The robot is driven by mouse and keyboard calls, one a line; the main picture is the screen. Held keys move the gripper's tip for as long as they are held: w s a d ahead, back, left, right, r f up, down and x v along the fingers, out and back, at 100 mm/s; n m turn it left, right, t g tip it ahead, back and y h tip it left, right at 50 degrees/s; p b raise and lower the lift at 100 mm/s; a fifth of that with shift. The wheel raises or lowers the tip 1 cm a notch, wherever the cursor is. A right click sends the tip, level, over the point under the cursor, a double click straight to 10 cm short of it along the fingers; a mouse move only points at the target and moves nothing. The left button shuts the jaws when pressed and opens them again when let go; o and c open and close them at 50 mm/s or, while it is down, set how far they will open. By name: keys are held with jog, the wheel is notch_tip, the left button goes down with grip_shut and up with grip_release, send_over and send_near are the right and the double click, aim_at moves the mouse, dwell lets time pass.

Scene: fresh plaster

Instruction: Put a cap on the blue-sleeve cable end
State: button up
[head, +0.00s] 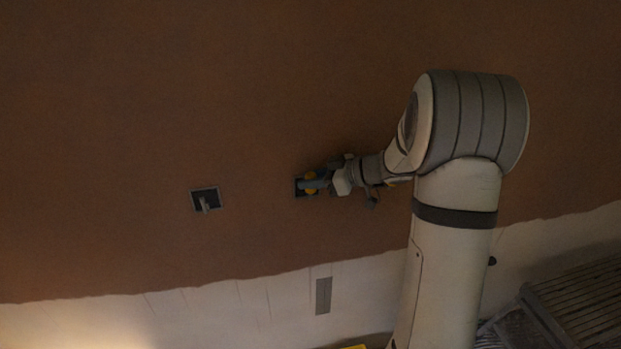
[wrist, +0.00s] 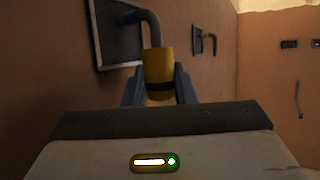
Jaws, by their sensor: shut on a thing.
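My gripper (wrist: 158,88) is shut on a yellow cap (wrist: 158,66) with a dark band, held between its two fingers. A grey cable (wrist: 151,28) with a bluish sleeve (wrist: 131,17) comes out of a dark wall box (wrist: 112,45) and bends down to the top of the cap. The cable end is hidden at the cap; I cannot tell how deep it sits inside.
Another wall box (head: 205,199) with a grey cable stub is to the left. A grey plate (head: 323,295) is on the pale lower wall strip. Slatted crates (head: 580,300) stand at bottom right. In the wrist view, more dark fittings (wrist: 289,44) are on the far wall.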

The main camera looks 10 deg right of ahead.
jog(key=shift+f, duration=0.3)
jog(key=shift+f, duration=0.25)
jog(key=o, duration=1)
jog(key=shift+o, duration=0.2)
jog(key=b+v, duration=0.1)
jog(key=v, duration=0.7)
jog(key=shift+b, duration=0.3)
jog(key=shift+a, duration=0.2)
